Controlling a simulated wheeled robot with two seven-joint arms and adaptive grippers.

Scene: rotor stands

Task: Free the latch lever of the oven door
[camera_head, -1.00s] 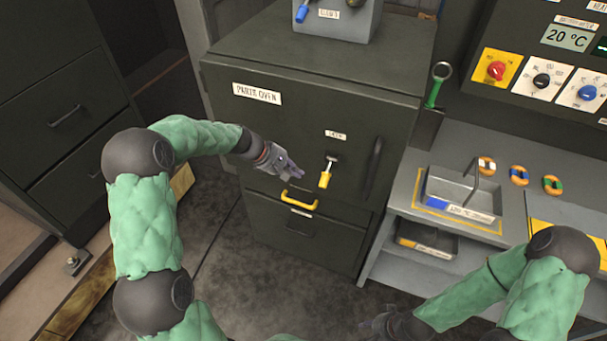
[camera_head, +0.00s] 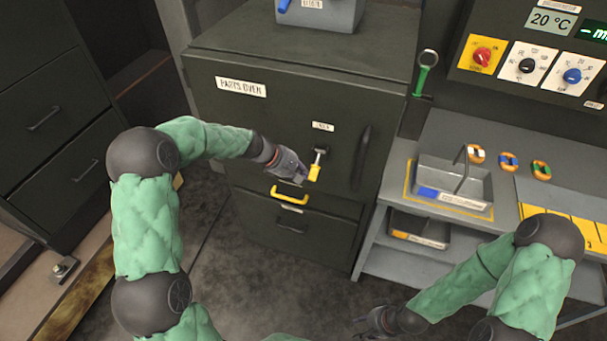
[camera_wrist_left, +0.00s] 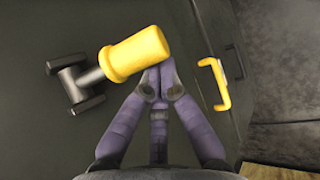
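The dark oven door (camera_head: 230,117) is shut. Its latch lever (camera_head: 314,173), a metal stem with a yellow grip, hangs down, leaning slightly left, below a small white label. The lever also shows in the left wrist view (camera_wrist_left: 138,54), with its dark pivot at the left. My left gripper (camera_head: 303,178) is just left of the yellow grip. In the left wrist view its purple fingertips (camera_wrist_left: 158,76) are together, right by the grip's end, with nothing seen between them; I cannot tell if they touch it. My right gripper (camera_head: 362,319) is low, away from the oven; its fingers are too small to judge.
The door's dark vertical handle (camera_head: 361,158) is right of the lever. A grey shelf unit with a tray (camera_head: 452,183) stands at the right. A green-handled tool (camera_head: 424,76) hangs beside the oven.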

